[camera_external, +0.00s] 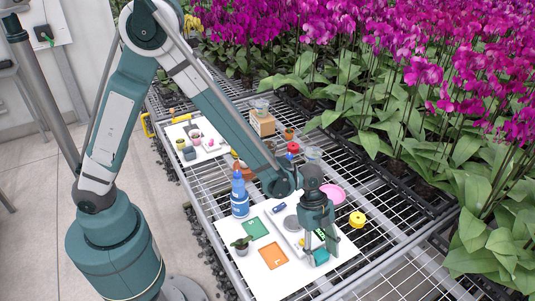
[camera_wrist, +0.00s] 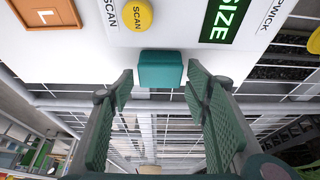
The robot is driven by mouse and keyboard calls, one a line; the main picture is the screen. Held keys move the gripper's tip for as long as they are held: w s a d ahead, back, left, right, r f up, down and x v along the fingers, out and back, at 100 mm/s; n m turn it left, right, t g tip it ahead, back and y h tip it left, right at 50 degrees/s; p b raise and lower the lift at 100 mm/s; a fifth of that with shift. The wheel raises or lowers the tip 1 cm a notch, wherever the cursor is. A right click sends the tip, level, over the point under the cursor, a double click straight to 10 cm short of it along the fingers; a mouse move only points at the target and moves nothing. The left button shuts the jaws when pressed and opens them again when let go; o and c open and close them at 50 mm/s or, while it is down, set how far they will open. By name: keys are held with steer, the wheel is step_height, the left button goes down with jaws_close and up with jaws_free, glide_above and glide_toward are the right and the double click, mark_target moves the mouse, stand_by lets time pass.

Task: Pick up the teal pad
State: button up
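The teal pad (camera_wrist: 160,69) is a small rounded block at the edge of the white board, beyond and between my fingertips in the wrist view. It also shows in the external view (camera_external: 321,257), low at the board's right side. My gripper (camera_external: 317,251) points down over it. In the wrist view my gripper (camera_wrist: 161,77) is open, one finger to each side, with nothing between the fingers near the camera. Whether the fingertips touch the pad cannot be told.
The white board (camera_external: 262,280) lies on a wire-mesh bench. It carries an orange square tray (camera_external: 272,256), a green square tray (camera_external: 255,229) and a potted plant (camera_external: 241,248). A blue bottle (camera_external: 239,197), pink dish (camera_external: 332,194) and yellow object (camera_external: 357,219) stand around. Orchids fill the right.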

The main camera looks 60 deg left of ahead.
mark_target(321, 255)
steer(key=c, duration=0.6)
steer(key=shift+r, duration=0.15)
step_height(321, 255, up, 10)
steer(key=p, duration=0.2)
stand_by(0.8)
